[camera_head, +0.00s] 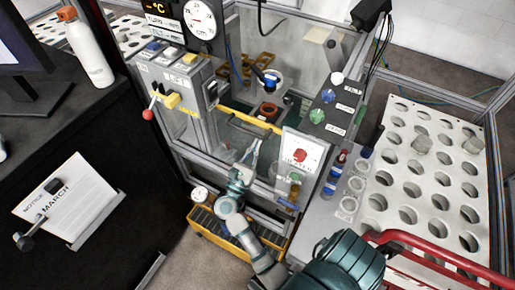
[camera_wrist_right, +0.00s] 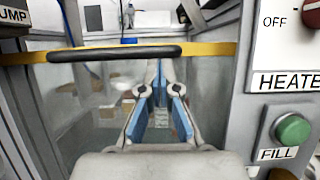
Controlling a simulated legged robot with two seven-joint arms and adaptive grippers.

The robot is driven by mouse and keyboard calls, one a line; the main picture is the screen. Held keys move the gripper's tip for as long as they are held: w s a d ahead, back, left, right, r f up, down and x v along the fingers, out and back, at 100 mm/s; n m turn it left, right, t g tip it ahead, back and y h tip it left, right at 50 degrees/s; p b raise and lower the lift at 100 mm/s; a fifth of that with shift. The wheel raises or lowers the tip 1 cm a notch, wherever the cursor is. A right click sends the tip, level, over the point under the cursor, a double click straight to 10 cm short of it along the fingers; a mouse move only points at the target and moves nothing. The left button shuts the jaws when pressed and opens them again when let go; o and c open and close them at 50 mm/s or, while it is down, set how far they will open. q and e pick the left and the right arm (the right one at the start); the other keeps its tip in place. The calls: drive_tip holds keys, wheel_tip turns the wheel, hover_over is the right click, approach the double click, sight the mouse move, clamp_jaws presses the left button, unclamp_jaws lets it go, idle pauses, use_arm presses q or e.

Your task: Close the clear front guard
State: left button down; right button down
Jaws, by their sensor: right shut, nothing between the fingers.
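The clear front guard (camera_wrist_right: 215,100) is a see-through panel with a yellow top edge (camera_head: 250,121) on the front of the machine. The space above that edge is open to the inside. In the right wrist view, a black handle (camera_wrist_right: 115,53) runs along the yellow edge. My right gripper (camera_head: 254,143) is shut and empty, just in front of the guard. In the wrist view its blue-padded fingers (camera_wrist_right: 157,68) point at the yellow edge, their tips close to the handle's right end. I cannot tell whether they touch it. My left gripper is not in view.
A control box with a red-knobbed lever (camera_head: 148,114) stands left of the opening. A heater panel with a red knob (camera_head: 299,155) and a green FILL button (camera_wrist_right: 292,130) stands close on the right. A perforated white rack (camera_head: 430,180) and red rail (camera_head: 440,258) lie farther right.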

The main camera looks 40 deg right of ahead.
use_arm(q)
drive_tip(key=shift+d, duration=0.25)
use_arm(e)
drive_tip(key=v, duration=1.1)
drive_tip(key=shift+f, duration=0.3)
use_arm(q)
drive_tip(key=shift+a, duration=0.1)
use_arm(e)
drive_tip(key=shift+s, duration=0.1)
